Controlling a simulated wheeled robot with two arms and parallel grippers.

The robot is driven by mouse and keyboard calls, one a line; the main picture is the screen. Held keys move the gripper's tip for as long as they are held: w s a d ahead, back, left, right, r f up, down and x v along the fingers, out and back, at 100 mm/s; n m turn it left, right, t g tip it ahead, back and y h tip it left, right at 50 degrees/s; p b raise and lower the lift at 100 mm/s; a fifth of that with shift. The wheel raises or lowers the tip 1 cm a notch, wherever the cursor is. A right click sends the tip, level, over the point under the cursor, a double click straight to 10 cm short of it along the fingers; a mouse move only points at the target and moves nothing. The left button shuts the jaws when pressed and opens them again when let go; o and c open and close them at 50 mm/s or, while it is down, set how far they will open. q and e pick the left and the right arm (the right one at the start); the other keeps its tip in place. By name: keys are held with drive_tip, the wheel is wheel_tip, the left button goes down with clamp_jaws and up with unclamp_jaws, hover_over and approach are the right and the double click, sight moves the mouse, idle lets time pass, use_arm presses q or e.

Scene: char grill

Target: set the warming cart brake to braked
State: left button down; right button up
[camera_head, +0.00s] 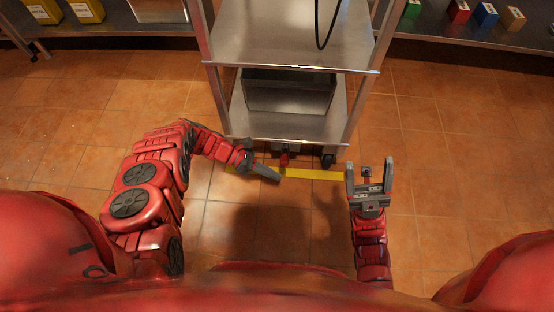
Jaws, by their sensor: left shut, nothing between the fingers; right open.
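The metal warming cart (296,149) stands ahead of me, with shelves and wheels at its foot. A small red brake pedal (284,158) shows at the bottom middle of the cart, just above the floor. I cannot tell from this view which setting it is in. My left gripper (277,178) is shut and empty, low in front of the cart, just below and left of the red pedal and apart from it. My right gripper (369,166) is open and empty, to the right of the cart's front right wheel (328,160).
A yellow line (315,174) runs on the tiled floor along the cart's front. A dark bin (290,92) sits on the lower shelf, and a black cable hangs above. Shelves with yellow boxes (86,10) and small coloured blocks (486,14) stand at the back. Floor on both sides is clear.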

use_arm(q)
drive_tip(key=w+v, duration=0.1)
drive_tip(key=v, duration=0.9)
drive_tip(key=shift+b, duration=0.35)
drive_tip(key=shift+w+f, duration=0.1)
drive_tip(key=shift+w, duration=0.05)
